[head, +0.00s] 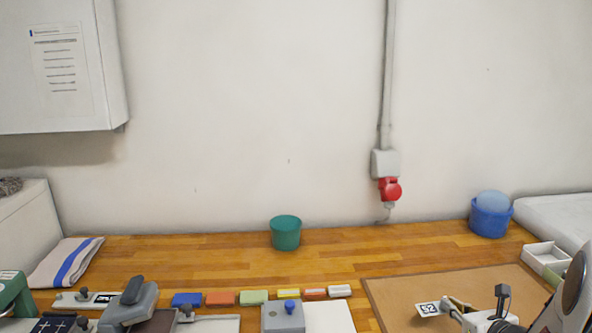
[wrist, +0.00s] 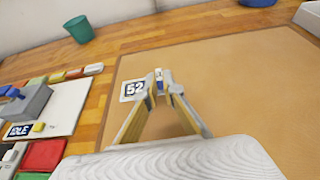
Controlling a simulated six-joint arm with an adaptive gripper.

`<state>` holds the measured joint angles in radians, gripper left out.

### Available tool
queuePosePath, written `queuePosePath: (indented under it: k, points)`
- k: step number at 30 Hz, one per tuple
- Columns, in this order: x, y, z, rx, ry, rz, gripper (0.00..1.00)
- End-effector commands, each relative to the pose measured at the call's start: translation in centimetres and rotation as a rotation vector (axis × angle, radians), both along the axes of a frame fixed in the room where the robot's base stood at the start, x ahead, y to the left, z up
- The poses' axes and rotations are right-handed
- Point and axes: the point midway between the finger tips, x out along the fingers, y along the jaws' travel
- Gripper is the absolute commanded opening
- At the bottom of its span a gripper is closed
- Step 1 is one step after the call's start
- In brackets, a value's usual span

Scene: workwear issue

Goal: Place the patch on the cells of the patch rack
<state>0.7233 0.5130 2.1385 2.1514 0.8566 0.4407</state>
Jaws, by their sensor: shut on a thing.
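The patch, a small white piece with a dark panel marked 52 (head: 428,309), is at the tips of my gripper (head: 447,304), above or on the tan board at the lower right. In the wrist view the patch (wrist: 132,90) lies just left of the fingertips (wrist: 159,80). The fingers are shut on a small white and blue part between them, seemingly part of the patch. I cannot tell whether the patch touches the board. I cannot surely pick out the patch rack; a dark panel with white crosses (head: 52,325) is cut off at the lower left.
The tan board (head: 400,290) is otherwise mostly clear. A white divided box (head: 545,254) stands at its far right. Several coloured blocks (head: 220,299) line the table left of it, near a grey device with a blue knob (head: 284,315). Green (head: 286,233) and blue (head: 490,218) tubs stand behind.

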Motion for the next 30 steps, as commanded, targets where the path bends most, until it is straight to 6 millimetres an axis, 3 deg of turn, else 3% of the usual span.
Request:
queuePosePath:
  k: [12, 18, 24, 30]
  points:
    - [-3.9, 12.2, -0.2, 0.000, 0.001, 0.158, 0.00]
    - [-5.7, 17.3, 0.3, -0.003, 0.008, 0.220, 0.00]
    - [-5.8, 19.7, 1.1, -0.002, 0.001, 0.263, 0.00]
    - [-5.8, 20.0, 1.1, 0.000, 0.001, 0.272, 0.00]
